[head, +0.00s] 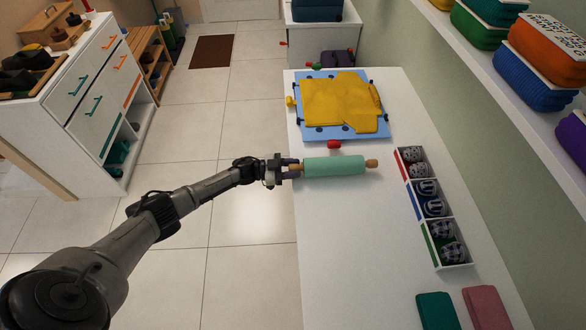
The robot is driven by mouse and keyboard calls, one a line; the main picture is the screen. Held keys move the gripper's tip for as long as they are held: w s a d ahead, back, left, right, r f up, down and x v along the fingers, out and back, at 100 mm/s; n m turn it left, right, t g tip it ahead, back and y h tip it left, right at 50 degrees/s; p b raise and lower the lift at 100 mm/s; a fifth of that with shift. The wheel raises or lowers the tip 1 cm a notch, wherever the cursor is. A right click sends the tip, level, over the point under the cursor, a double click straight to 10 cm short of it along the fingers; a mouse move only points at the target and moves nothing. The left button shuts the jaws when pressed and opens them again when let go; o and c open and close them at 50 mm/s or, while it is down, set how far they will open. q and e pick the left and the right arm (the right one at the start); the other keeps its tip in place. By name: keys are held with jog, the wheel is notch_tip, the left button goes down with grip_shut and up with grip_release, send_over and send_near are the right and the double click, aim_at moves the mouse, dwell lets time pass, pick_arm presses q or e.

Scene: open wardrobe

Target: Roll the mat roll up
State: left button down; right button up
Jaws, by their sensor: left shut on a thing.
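The mat roll (335,166) is a mint-green cylinder with wooden knobs at both ends. It lies across the white table, rolled up, near the table's left edge. My left gripper (292,169) is shut on the roll's left knob, and its fingers partly hide that knob. The right knob (372,163) is free. My right gripper is not in view.
Behind the roll, a yellow shirt (335,102) lies on a blue board (312,128) with a red knob (334,145) at its front. A divided box (428,205) of rolled socks stands at right. Folded teal (437,311) and pink cloths (486,307) lie in front. The table's front middle is clear.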

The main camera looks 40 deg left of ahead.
pick_arm(q)
jog(key=shift+a, duration=0.15)
jog(key=c, duration=1.2)
grip_release()
jog(key=shift+f, duration=0.1)
jog(key=o, duration=0.4)
jog(key=shift+w+a, duration=0.1)
jog(key=shift+w, duration=0.05)
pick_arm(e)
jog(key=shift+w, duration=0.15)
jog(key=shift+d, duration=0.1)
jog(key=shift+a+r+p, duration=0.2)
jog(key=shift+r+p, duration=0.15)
pick_arm(q)
jog(key=v, duration=1.3)
jog(key=shift+s+a, duration=0.2)
jog(key=shift+s, duration=0.2)
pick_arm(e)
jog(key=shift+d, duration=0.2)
